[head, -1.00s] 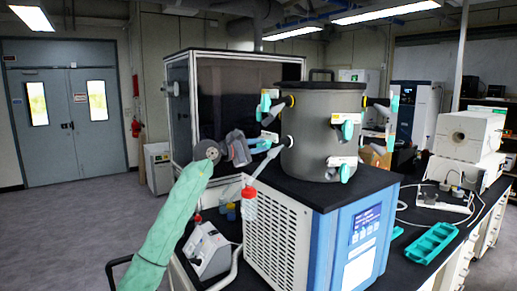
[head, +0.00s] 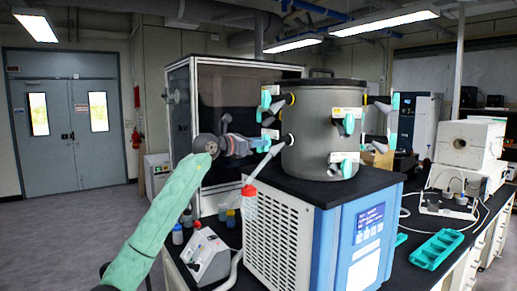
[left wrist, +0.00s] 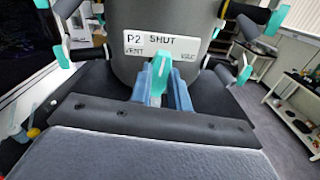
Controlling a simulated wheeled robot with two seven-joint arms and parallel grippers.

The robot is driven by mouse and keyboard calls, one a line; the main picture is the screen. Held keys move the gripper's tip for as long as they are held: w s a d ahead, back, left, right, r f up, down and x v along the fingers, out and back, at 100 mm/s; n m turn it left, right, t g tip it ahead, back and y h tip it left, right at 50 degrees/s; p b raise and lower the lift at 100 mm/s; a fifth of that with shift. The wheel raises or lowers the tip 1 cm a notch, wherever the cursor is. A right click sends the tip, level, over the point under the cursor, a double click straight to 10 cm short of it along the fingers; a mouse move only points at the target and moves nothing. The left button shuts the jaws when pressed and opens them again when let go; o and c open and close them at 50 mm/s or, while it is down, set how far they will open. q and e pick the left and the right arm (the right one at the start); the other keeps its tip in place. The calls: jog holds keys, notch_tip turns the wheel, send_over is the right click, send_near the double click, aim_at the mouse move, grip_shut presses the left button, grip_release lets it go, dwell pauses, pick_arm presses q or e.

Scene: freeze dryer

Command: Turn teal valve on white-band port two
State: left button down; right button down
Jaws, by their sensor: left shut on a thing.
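The grey drum (head: 318,125) stands on top of the freeze dryer, with several black ports and teal valves round its wall. In the left wrist view a white label (left wrist: 160,45) reads P2, SHUT, VENT and VAC. The teal valve handle (left wrist: 160,76) is just below it, between the two blue fingers of my left gripper (left wrist: 166,90). In the head view my left gripper (head: 258,144) reaches from the left to the drum's left side, shut on this handle, which it partly hides. The label also shows there (head: 270,133). I cannot make out a white band. My right gripper is not in view.
A red-capped flask (head: 249,205) hangs from a port just below my left gripper. Other teal valves (head: 265,98) sit close above it and on the drum's front (head: 348,123). A glass-fronted cabinet (head: 180,110) stands behind. A teal tray (head: 436,249) lies on the right bench.

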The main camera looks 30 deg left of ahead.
pick_arm(q)
jog(key=n+b, duration=0.1)
jog(key=n, duration=0.1)
jog(key=shift+a+f+n, duration=0.1)
jog(key=shift+n, duration=0.3)
jog(key=n, duration=0.2)
jog(key=shift+n+b, duration=0.4)
jog(key=n, duration=0.2)
jog(key=shift+a+n, duration=0.1)
jog(key=shift+n, duration=0.2)
jog(key=n+b, duration=0.1)
jog(key=n, duration=0.3)
jog(key=shift+w+n, duration=0.1)
jog(key=shift+n, duration=0.2)
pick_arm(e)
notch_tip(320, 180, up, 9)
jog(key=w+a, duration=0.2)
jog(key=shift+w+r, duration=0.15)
pick_arm(q)
jog(key=shift+n, duration=0.3)
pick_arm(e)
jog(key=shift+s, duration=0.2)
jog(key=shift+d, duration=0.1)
pick_arm(q)
jog(key=c, duration=1.3)
grip_release()
jog(key=shift+a, duration=0.1)
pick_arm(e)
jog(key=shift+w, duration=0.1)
